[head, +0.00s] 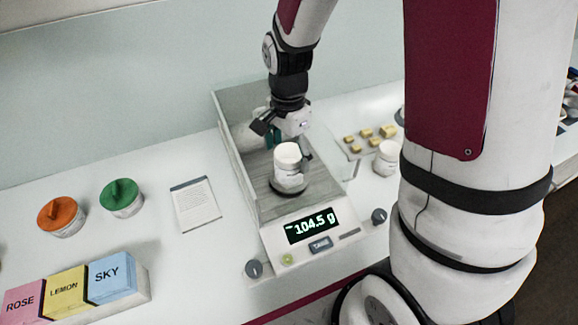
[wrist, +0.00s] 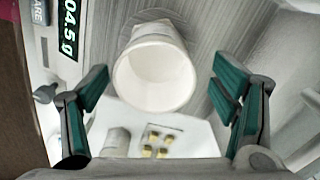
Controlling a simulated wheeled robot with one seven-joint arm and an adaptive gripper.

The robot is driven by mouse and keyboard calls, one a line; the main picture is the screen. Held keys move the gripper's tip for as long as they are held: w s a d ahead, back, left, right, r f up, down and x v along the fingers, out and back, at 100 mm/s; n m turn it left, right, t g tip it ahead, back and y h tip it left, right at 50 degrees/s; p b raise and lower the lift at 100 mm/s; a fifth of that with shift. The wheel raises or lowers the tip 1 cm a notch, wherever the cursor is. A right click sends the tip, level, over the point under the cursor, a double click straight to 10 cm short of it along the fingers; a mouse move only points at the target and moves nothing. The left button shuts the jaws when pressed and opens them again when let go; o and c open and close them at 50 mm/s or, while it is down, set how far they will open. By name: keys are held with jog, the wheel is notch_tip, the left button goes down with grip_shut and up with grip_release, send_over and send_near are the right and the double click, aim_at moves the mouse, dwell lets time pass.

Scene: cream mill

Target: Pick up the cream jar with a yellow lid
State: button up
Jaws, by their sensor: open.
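No jar with a yellow lid shows in either view. A white open jar (head: 288,158) without a lid stands upright on the scale's round pan (head: 288,187). In the wrist view the jar (wrist: 155,75) shows its empty-looking inside between my two teal-padded fingers. My gripper (head: 287,143) is open at this jar, with one finger on each side; it also shows in the wrist view (wrist: 160,92). I cannot tell whether a finger touches it.
The scale (head: 312,228) reads about 104.5 g and has raised walls around the pan. Another white jar (head: 386,158) and a tray of several yellow pieces (head: 365,139) are at right. A paper card (head: 195,203) and ROSE, LEMON and SKY blocks (head: 112,275) lie left.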

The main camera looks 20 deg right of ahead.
jog(key=shift+s+d+f, duration=0.1)
jog(key=shift+d+f, duration=0.05)
jog(key=shift+f, duration=0.9)
jog(key=shift+s+d+f, duration=0.1)
jog(key=shift+f, duration=0.9)
jog(key=shift+w, duration=0.1)
jog(key=c, duration=1.4)
jog(key=shift+r, duration=0.1)
